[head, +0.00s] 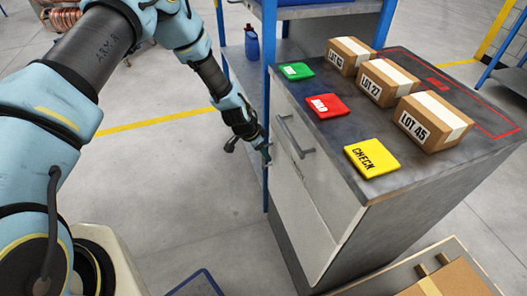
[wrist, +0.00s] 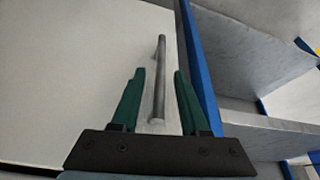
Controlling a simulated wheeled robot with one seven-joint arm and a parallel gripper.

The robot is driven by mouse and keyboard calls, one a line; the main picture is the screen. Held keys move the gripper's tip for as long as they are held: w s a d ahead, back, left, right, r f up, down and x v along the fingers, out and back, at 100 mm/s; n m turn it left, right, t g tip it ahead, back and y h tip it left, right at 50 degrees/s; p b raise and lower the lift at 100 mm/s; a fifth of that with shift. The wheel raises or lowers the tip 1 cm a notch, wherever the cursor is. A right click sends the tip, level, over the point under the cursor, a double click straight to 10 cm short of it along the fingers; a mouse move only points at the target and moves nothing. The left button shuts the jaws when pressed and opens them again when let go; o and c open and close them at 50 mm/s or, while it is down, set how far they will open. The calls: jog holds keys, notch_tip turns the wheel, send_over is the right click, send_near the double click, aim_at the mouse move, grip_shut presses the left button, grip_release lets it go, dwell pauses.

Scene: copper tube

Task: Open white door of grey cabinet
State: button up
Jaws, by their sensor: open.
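The grey cabinet (head: 405,212) stands right of centre in the head view. Its white door (head: 303,185) faces left and looks flush with the cabinet front. A grey bar handle (head: 296,140) is on the door's upper part. My gripper (head: 266,153) is just in front of the door, close to the handle. In the wrist view my gripper (wrist: 158,75) is open, with its green fingers on either side of the bar handle (wrist: 160,85). The white door (wrist: 75,75) fills the left of that view. I cannot tell whether a finger touches the bar.
Green (head: 295,71), red (head: 327,106) and yellow (head: 371,158) plates and three boxes (head: 433,122) sit on the cabinet top. A blue-framed shelf (head: 268,60) stands close behind the cabinet. The floor (head: 175,180) left of the door is clear.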

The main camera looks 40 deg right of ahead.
jog(key=shift+c, duration=0.2)
grip_shut()
dwell(1.3)
